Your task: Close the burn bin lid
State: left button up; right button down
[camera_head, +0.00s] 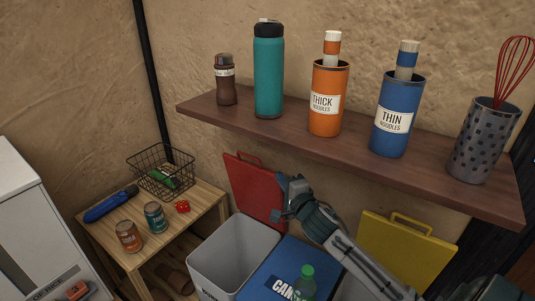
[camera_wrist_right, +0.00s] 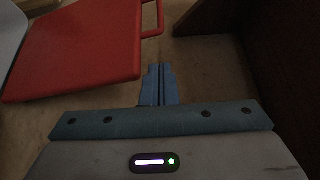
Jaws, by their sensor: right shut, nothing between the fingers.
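The burn bin (camera_head: 235,250) is a grey open-topped bin whose front label is mostly cut off by the lower picture edge. Its red lid (camera_head: 250,186) stands raised behind it, leaning at the wall, with a handle on its top edge. My right gripper (camera_head: 284,200) is at the right edge of the red lid, under the shelf. In the right wrist view its fingers (camera_wrist_right: 157,85) are together and empty, and the red lid (camera_wrist_right: 85,45) lies to their upper left, apart from them. My left gripper is not in view.
A wooden shelf (camera_head: 250,125) with bottles, noodle tins and a utensil holder hangs above my right arm. A yellow lid (camera_head: 405,245) stands raised. A small table (camera_head: 205,210) is left.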

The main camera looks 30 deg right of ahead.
aim_at(267, 171)
jog(key=w, duration=0.2)
jog(key=w+p, duration=0.1)
jog(key=w, duration=0.2)
jog(key=w+d+p, duration=0.1)
jog(key=w, duration=0.2)
jog(key=shift+w+d+r, duration=0.1)
jog(key=shift+w, duration=0.1)
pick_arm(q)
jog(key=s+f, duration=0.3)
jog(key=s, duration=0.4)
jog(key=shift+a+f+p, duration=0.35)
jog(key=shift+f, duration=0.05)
pick_arm(e)
jog(key=shift+w, duration=0.65)
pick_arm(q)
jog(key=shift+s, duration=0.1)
